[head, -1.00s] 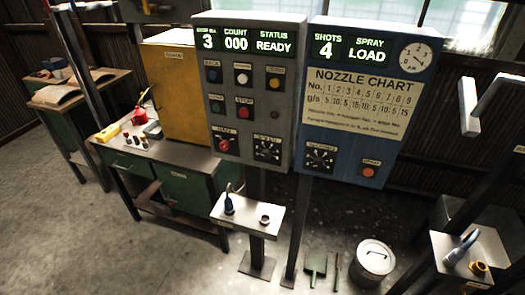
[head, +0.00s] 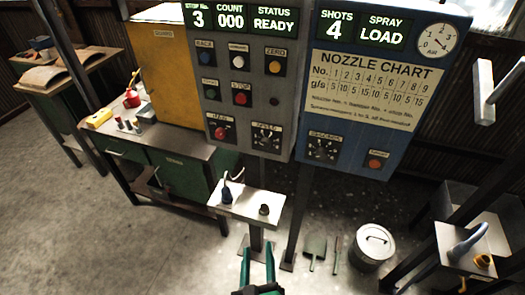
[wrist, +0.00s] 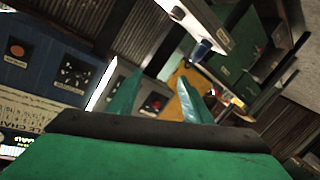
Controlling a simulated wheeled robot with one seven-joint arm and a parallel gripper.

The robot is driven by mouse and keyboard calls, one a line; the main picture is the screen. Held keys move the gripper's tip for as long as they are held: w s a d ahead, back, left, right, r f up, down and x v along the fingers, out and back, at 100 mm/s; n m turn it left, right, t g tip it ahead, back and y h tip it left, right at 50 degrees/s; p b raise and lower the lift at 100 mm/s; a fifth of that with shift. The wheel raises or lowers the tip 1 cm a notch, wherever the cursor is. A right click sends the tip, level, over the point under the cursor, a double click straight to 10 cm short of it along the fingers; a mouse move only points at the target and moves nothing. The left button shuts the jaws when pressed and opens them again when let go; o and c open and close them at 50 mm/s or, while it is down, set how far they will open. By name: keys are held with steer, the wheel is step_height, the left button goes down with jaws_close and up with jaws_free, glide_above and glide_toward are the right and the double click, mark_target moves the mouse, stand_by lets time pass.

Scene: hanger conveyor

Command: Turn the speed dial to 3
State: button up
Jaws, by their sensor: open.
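The speed dial (head: 267,137) is a dark round dial at the lower right of the grey control panel (head: 285,118) in the head view. Its pointer setting is too small to read. My gripper (head: 257,262) has two green fingers, spread apart and empty, at the bottom of the head view. It is well below the dial and touches nothing. In the wrist view my open gripper (wrist: 158,95) points towards the panels, seen turned over. A red knob (wrist: 153,104) shows between the fingers; the speed dial seems hidden behind the left finger there.
A blue panel (head: 345,163) with a similar dial (head: 323,148) and an orange button (head: 375,164) adjoins on the right. A small white shelf (head: 246,204) with a dark-blue tool juts out below the grey panel.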

steer(key=w+r+t+h, duration=0.1)
steer(key=w+r, duration=0.5)
steer(key=w, duration=0.3)
steer(key=m+h, duration=0.2)
steer(key=h, duration=0.1)
glide_toward(264, 146)
steer(key=x, duration=0.7)
steer(key=shift+w+d, duration=0.1)
steer(key=shift+w, duration=0.3)
steer(key=c, duration=1.1)
